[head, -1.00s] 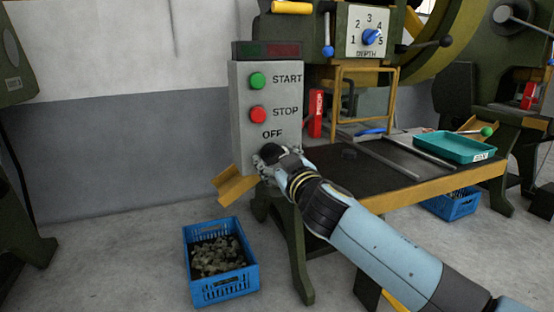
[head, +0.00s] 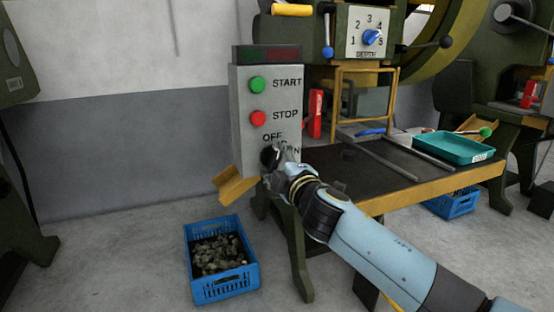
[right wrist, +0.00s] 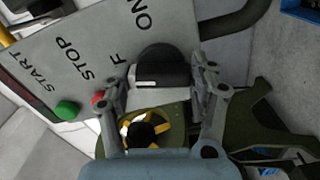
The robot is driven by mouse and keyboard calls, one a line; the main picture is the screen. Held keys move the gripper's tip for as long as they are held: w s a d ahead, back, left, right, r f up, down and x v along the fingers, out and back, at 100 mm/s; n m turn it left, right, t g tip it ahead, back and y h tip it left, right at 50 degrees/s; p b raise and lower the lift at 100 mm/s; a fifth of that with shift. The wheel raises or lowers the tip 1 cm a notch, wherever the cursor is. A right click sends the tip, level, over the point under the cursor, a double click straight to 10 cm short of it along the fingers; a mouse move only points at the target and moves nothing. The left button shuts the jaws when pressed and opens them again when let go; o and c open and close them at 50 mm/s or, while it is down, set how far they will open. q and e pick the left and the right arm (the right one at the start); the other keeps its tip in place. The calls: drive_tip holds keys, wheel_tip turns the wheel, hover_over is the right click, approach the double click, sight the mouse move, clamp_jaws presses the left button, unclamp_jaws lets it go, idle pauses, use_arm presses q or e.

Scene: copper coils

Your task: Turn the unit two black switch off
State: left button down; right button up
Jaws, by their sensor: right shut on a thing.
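The black switch (head: 267,158) is a round knob low on the grey control box (head: 243,140), below the OFF lettering. In the right wrist view the black switch (right wrist: 163,66) shows as a dark knob with a pale lower face, close to the ON lettering. My right gripper (head: 279,156) is at the knob, partly hiding it in the head view. In the wrist view the right gripper (right wrist: 160,82) has one finger on each side of the knob and is shut on it. No unit number is readable. My left gripper is not in view.
Above the switch are a red STOP button (head: 258,118) and a green START button (head: 257,84). A workbench (head: 345,187) with a teal tray (head: 430,149) stands to the right. A blue crate (head: 226,288) of metal pieces is on the floor below.

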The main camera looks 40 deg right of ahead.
drive_tip(key=shift+n+p, duration=0.3)
drive_tip(key=shift+n, duration=1.1)
drive_tip(key=shift+f, duration=0.1)
drive_tip(key=o, duration=1.2)
drive_tip(key=shift+a, duration=0.1)
drive_tip(key=v, duration=1.2)
